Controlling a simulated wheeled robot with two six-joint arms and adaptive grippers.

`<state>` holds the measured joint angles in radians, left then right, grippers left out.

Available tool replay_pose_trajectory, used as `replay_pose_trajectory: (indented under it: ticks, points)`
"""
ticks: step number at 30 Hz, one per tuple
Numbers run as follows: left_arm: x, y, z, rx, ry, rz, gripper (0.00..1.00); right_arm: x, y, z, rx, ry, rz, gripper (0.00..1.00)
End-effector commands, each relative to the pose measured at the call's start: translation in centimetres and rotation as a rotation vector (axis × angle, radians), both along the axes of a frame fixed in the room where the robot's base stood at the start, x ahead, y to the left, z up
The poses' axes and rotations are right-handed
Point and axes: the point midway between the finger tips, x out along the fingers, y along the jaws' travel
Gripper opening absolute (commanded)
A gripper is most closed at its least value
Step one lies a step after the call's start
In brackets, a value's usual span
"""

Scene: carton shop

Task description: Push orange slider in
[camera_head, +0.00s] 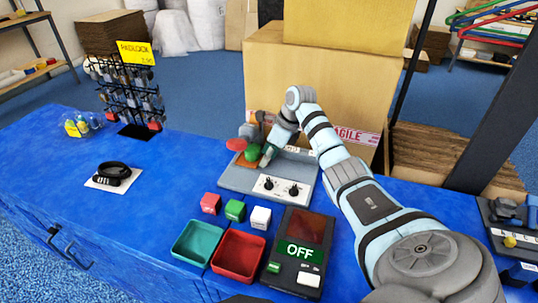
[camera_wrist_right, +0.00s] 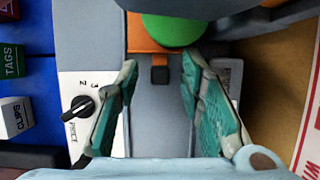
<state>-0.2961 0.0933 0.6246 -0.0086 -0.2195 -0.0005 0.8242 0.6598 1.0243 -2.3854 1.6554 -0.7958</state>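A grey control panel (camera_head: 232,178) stands on the blue table. On its left part is an orange piece (camera_head: 241,163) under a round green button (camera_head: 253,152). In the right wrist view the orange piece (camera_wrist_right: 143,36) shows beside and below the green button (camera_wrist_right: 172,30). A small dark block (camera_wrist_right: 159,75) sits at its near edge; I cannot tell which part is the slider. My right gripper (camera_wrist_right: 160,62) is open over the panel, with one teal finger on each side of the dark block and nothing between them. In the head view the gripper (camera_head: 267,158) partly hides this area. My left gripper is not in view.
A white plate with black knobs (camera_head: 281,188) is on the panel's front. Small red, green and white blocks, two trays (camera_head: 238,254) and an OFF device (camera_head: 300,250) lie in front. A carton (camera_head: 300,85) stands behind.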

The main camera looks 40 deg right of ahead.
Motion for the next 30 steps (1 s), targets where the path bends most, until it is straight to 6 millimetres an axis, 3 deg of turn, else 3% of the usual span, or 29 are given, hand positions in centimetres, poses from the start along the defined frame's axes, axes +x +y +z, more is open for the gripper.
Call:
replay_pose_trajectory:
  ticks: [8,21,30]
  points:
    - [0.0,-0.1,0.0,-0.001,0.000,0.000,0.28,-0.2,-0.2,0.5,0.000,0.001,-0.001,0.35]
    - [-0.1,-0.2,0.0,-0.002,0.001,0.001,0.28,-3.5,-2.0,10.1,0.000,-0.001,0.000,0.35]
    - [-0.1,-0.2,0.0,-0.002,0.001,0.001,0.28,-4.0,-2.2,11.1,0.001,0.003,0.001,0.35]
